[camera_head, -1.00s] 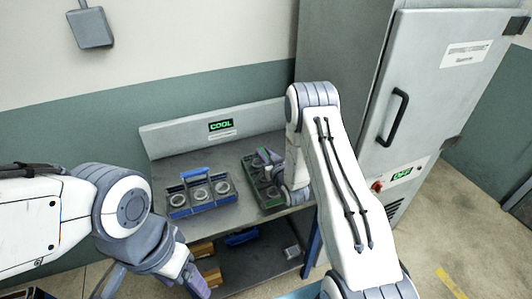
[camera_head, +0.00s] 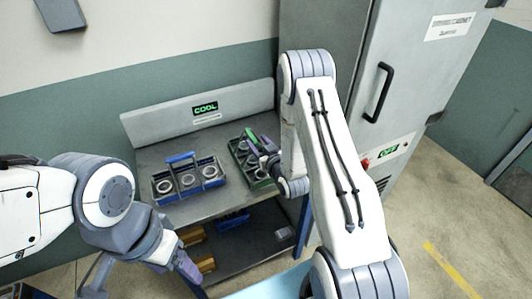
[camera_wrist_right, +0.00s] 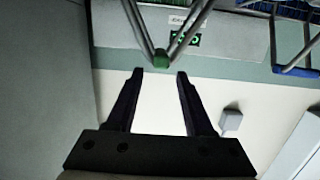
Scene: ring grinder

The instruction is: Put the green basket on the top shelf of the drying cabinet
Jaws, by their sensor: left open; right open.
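The green basket (camera_head: 236,155) stands on the metal bench with several ring-shaped parts in it, at the right of a blue basket. Its green handle is partly hidden by my right gripper (camera_head: 259,147), which is open beside it. In the right wrist view, the open jaws (camera_wrist_right: 156,72) have the green handle end (camera_wrist_right: 161,58) just beyond their tips, with nothing between them. My left gripper (camera_head: 140,285) is open and empty at the lower left, away from the baskets. The drying cabinet (camera_head: 419,80) stands at the right with its door shut; its shelves are hidden.
The blue basket (camera_head: 188,186), holding ring parts, stands on the bench (camera_head: 215,203) left of the green one. A raised back panel with a COOL sign (camera_head: 205,108) runs behind them. The cabinet's black door handle (camera_head: 378,93) sticks out. Open floor lies at the lower right.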

